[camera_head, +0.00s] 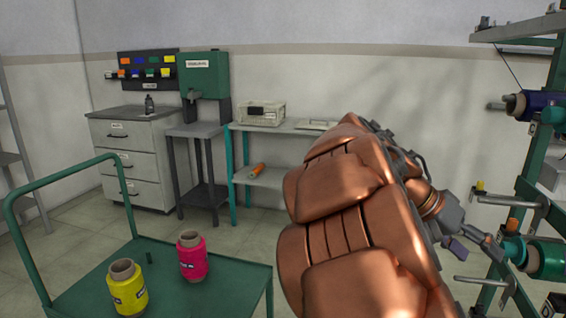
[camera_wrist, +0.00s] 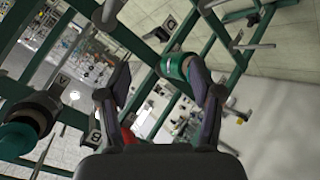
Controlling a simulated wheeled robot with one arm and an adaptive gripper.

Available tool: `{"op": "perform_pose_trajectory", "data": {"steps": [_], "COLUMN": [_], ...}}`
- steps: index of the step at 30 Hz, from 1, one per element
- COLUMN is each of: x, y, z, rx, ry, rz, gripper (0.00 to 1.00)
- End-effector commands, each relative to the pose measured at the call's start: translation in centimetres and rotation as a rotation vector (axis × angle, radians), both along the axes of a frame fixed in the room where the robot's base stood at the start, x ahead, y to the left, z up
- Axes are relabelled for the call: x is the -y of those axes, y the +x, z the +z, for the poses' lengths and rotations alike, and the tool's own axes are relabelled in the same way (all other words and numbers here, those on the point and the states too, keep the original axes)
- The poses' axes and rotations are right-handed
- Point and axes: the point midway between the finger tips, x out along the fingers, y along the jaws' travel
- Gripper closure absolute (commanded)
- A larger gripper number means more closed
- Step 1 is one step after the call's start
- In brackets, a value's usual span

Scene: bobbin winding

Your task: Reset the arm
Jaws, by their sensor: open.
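My copper-coloured arm (camera_head: 350,215) fills the middle right of the head view and reaches toward the green rack on the right. In the wrist view my gripper (camera_wrist: 165,85) has its two dark fingers spread apart with nothing held between them. A green bobbin (camera_wrist: 178,66) shows on the rack beyond the fingers, close to the right finger in the picture. I cannot tell whether they touch. A green bobbin also shows on the rack in the head view (camera_head: 546,260), near the end of my arm.
A green cart (camera_head: 215,285) with a yellow bobbin (camera_head: 127,288) and a pink bobbin (camera_head: 192,257) stands at the lower left. A dark blue bobbin (camera_head: 540,104) sits higher on the rack (camera_head: 556,75). A drawer cabinet (camera_head: 135,165) stands by the back wall.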

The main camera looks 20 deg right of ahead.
Motion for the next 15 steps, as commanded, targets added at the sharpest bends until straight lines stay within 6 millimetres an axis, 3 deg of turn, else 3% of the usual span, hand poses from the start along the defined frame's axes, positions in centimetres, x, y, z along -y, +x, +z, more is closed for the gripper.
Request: {"op": "perform_pose_trajectory", "data": {"steps": [1,8,15], "x": [-1.4,-7.8,-16.2], "y": [-0.6,-2.7,-5.3], "z": [1.3,1.0,0.7], "rx": [-0.006,-0.048,-0.107], "ry": [0.070,0.382,0.692], "rz": [0.046,0.305,0.637], "gripper": [0.35,0.35,0.35]}}
